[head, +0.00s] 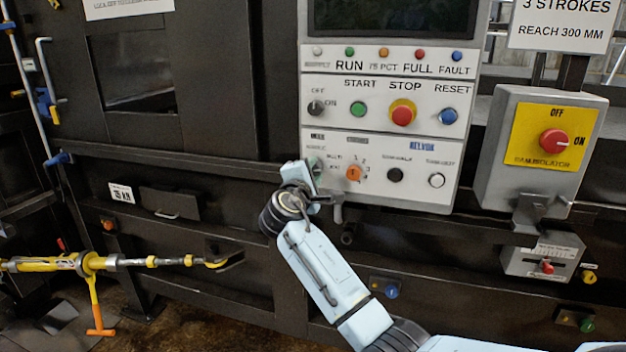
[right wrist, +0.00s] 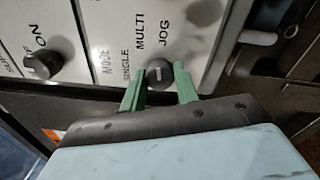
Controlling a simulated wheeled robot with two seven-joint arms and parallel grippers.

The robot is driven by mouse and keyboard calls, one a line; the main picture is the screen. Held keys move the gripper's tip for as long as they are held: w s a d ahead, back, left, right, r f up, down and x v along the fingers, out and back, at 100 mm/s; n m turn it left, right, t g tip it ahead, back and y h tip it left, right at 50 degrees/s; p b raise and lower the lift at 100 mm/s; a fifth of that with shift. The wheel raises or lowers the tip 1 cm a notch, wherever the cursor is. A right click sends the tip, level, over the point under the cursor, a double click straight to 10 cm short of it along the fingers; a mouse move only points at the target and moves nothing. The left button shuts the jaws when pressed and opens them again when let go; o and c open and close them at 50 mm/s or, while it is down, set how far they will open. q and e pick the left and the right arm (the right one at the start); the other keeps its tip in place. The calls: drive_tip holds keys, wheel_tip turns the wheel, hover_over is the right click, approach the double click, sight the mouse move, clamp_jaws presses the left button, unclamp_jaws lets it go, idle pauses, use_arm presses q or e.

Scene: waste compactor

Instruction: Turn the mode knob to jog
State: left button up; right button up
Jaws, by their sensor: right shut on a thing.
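The mode knob (right wrist: 159,73) is a small dark round knob with a pale mark, on the white panel in the right wrist view. The labels SINGLE, MULTI and JOG (right wrist: 168,38) are printed beside it. I cannot tell for sure which label the mark points to. My right gripper (right wrist: 159,88) has its green fingers on both sides of the knob, shut on it. In the head view the right gripper (head: 314,168) is at the lower left corner of the control panel (head: 385,196) and hides the knob. My left gripper is not in view.
An OFF/ON knob (right wrist: 43,64) is left of the mode labels in the right wrist view. In the head view an orange selector (head: 353,173) is just right of my gripper. A grey isolator box (head: 497,150) with a red knob (head: 554,141) stands further right.

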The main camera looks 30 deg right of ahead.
drive_tip(key=shift+m+b, duration=0.5)
drive_tip(key=shift+m, duration=0.4)
drive_tip(key=o, duration=1)
drive_tip(key=shift+c, duration=0.2)
drive_tip(key=v, duration=1.3)
drive_tip(key=shift+b, duration=0.35)
drive_tip(key=shift+s+a, duration=0.1)
drive_tip(key=shift+a, duration=0.05)
